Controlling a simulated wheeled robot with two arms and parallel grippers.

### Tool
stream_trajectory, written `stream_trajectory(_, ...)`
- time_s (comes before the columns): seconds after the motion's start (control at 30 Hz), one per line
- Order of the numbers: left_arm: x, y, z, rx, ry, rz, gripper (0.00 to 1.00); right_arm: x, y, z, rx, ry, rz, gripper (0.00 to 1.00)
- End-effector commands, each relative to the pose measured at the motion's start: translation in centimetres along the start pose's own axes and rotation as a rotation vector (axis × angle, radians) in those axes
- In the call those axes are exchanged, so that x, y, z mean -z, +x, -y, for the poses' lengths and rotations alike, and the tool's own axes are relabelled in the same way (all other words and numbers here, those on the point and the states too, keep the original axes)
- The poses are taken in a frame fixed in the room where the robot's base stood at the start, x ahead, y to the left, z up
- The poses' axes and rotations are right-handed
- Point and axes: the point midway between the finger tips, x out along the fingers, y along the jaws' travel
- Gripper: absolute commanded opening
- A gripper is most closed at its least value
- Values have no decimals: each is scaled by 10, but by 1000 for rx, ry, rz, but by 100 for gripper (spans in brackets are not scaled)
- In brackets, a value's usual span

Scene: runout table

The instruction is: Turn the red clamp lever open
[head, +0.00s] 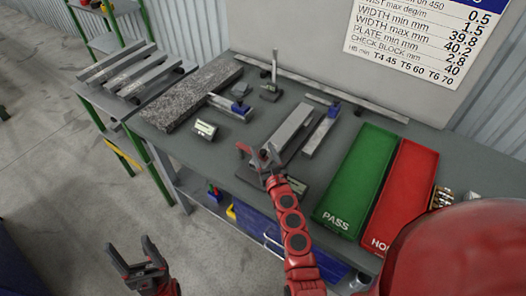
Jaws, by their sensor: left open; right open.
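The red clamp lever (243,148) shows as a small red piece at the left of a dark fixture on the grey table (225,155). A grey metal bar (289,128) lies at this fixture. My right gripper (265,154) is open, just right of the lever and over the fixture's near end. It hides part of the clamp, and I cannot tell if it touches the lever. My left gripper (132,251) is open and empty, low at the left, in front of the table and away from the clamp.
A green PASS tray (357,178) and a red tray (404,192) lie to the right. A granite block (190,92), a small display unit (205,130) and blue-ended gauges (239,107) lie left and behind. A rack with metal bars (130,70) stands far left.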

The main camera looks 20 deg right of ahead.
Motion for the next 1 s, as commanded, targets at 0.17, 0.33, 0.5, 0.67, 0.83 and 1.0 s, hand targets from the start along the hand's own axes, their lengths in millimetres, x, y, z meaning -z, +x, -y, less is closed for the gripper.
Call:
stream_trajectory(0.17, 0, 0, 0, 0, 0, 0, 66, 0, 0, 0, 0, 0, -1, 62)
stream_trajectory(0.33, 0, 0, 0, 0, 0, 0, 66, 1, 0, 0, 0, 0, -1, 35)
stream_trajectory(0.5, 0, 0, 0, 0, 0, 0, 66, 1, 0, 0, 0, 0, -1, 4)
stream_trajectory(0.67, 0, 0, 0, 0, 0, 0, 66, 1, 0, 0, 0, 0, -2, 0)
stream_trajectory(0.83, 0, 0, 0, 0, 0, 0, 66, 1, 0, 0, 0, 0, -2, 0)
stream_trajectory(1.0, 0, 0, 0, 0, 0, 0, 66, 1, 0, 0, 0, 0, -2, 0)
